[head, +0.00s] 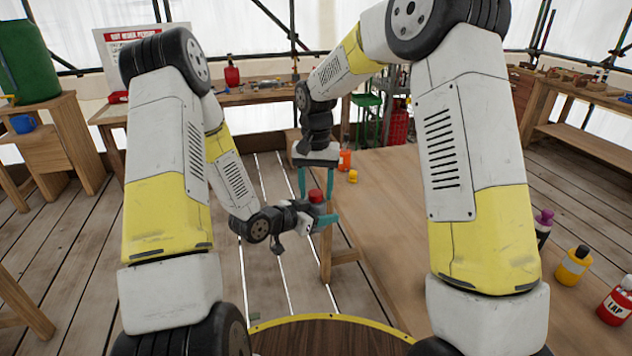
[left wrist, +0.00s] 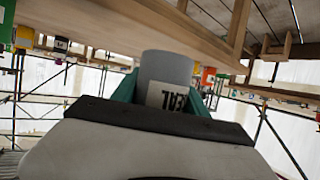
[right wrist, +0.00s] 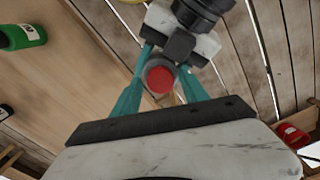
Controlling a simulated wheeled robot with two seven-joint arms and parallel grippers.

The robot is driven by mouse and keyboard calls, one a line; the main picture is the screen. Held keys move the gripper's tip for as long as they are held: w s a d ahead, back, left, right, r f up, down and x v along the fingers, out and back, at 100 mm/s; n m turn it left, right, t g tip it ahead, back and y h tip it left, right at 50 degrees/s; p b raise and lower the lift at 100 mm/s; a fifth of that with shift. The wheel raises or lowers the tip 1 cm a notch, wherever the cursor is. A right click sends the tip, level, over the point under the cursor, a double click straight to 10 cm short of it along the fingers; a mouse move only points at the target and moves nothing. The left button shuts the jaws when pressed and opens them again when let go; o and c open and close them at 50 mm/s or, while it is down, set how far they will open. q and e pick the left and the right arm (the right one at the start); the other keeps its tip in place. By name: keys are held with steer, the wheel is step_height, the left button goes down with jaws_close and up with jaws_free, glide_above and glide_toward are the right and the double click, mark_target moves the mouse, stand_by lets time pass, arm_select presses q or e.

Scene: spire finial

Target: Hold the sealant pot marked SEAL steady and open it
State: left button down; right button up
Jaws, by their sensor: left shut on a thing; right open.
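The grey sealant pot (left wrist: 166,72), with a white label reading SEAL, is held between the teal fingers of my left gripper (left wrist: 168,98). Its red lid (head: 316,196) shows in the head view, at the left edge of the table. My left gripper (head: 322,217) comes at it from the side and is shut on the pot's body. My right gripper (head: 316,192) points down from above with its fingers apart. In the right wrist view the red lid (right wrist: 160,79) lies between the open fingers of my right gripper (right wrist: 164,68). Whether they touch it I cannot tell.
A wooden table (head: 400,235) fills the right side. An orange bottle (head: 345,159) and a small yellow pot (head: 353,176) stand at its far end. A purple-capped bottle (head: 543,226), a yellow bottle (head: 573,266) and a red LAP bottle (head: 615,302) stand at right.

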jaws_close()
steer(key=n, duration=0.5)
steer(key=shift+r, duration=0.1)
stand_by(0.8)
steer(key=shift+r, duration=0.95)
